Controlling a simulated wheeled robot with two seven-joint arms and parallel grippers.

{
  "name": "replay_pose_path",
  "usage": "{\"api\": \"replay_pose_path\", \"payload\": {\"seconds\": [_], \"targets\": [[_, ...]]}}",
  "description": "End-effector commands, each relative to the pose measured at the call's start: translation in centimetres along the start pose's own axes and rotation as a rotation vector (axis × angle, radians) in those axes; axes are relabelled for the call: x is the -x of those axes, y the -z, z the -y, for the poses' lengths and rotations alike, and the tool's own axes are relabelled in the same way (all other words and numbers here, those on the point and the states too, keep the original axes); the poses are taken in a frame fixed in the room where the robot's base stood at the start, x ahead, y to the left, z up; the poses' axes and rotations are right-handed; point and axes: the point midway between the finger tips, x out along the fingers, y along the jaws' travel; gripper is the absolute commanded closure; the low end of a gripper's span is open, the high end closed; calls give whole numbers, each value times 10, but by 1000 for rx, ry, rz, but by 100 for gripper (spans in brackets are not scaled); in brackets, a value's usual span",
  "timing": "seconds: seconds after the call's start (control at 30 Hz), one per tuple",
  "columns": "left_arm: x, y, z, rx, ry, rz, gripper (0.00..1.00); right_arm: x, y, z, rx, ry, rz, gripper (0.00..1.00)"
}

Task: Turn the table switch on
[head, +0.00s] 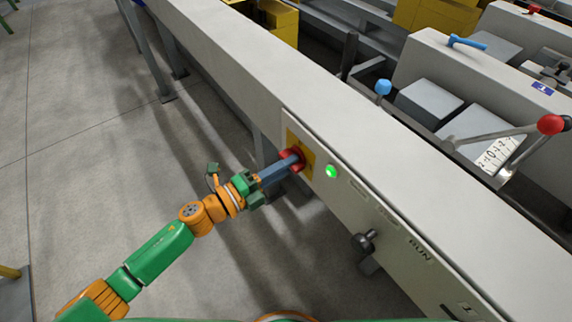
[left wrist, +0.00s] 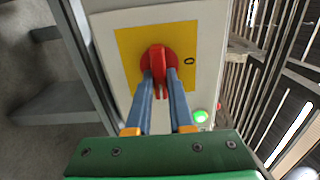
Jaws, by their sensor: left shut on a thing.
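The table switch is a red rotary knob (left wrist: 158,64) on a yellow plate (left wrist: 127,44) fixed to the side of the table. In the left wrist view its grip bar stands about upright in the picture, and an "O" mark shows on the plate to its right. My left gripper (left wrist: 160,82) has its two blue fingers on either side of the red bar and is shut on it. In the head view the gripper (head: 294,160) reaches the knob (head: 299,154) from the left and partly covers it. My right gripper is not seen.
A lit green lamp (head: 331,171) sits beside the yellow plate. A black knob lever (head: 364,241) and a "RUN" label are farther along the panel. The long grey table (head: 260,75) runs diagonally, with levers behind it. Open floor (head: 90,130) lies to the left.

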Motion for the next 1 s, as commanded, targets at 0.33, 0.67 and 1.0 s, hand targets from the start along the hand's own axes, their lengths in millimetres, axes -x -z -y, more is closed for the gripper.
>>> {"api": "replay_pose_path", "payload": {"seconds": [0.33, 0.67, 1.0], "targets": [[0, 0, 0, -2, 0, 0, 50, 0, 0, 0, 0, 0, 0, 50], [8, -1, -1, 1, -3, 2, 50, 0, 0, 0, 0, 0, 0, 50], [68, 0, -1, 0, -2, 0, 50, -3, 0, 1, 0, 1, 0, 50]]}}
